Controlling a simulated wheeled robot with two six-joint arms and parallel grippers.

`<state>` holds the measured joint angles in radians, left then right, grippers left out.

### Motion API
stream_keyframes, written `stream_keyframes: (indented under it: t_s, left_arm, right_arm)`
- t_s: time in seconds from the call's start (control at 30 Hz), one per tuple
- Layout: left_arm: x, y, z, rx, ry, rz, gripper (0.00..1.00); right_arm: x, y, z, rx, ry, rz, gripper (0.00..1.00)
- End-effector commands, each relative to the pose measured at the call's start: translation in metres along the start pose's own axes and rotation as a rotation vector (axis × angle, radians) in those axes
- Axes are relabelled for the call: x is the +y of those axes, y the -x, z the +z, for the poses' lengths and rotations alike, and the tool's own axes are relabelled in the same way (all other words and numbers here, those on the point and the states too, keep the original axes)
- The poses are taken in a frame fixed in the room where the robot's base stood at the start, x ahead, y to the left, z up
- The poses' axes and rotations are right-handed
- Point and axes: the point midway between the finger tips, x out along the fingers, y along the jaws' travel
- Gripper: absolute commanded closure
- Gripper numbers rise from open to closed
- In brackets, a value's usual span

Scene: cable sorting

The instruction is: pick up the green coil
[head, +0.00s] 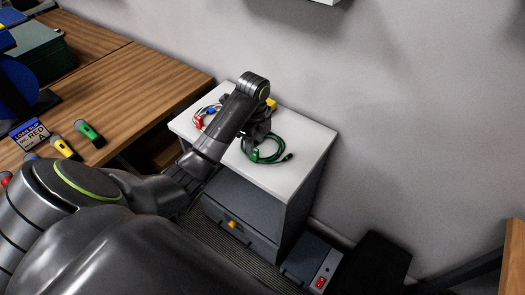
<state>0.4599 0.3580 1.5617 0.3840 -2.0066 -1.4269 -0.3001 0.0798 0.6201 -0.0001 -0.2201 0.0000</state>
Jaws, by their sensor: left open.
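The green coil (268,158) lies on the white top of a small cabinet (312,150), to the right of my left forearm. My left gripper (252,143) is at the coil's upper left side, open, and partly hidden by my own wrist. I cannot tell whether its fingers touch the coil. A plug end of the green cable points right. My right gripper is not in view.
A red and blue cable bundle (199,121) lies left of my forearm on the cabinet, with a yellow piece (271,103) behind my wrist. A wooden desk (140,85) stands left, holding microphones (88,131). The wall is close behind the cabinet.

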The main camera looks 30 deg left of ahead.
Motion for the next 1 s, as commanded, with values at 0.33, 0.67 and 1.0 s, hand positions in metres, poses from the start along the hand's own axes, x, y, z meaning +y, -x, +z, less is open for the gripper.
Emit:
stream_keyframes:
  t_s: [0.33, 0.67, 1.0]
  left_arm:
    - [-0.006, -0.041, 0.008, 0.001, 0.001, 0.003, 0.58]
    - [-0.006, -0.049, 0.008, -0.001, -0.001, 0.0, 0.58]
    - [-0.006, -0.049, 0.008, -0.001, -0.001, 0.0, 1.0]
  right_arm:
    - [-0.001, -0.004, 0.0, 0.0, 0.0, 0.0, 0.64]
    - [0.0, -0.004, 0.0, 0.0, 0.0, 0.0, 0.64]
    - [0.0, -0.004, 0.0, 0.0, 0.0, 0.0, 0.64]
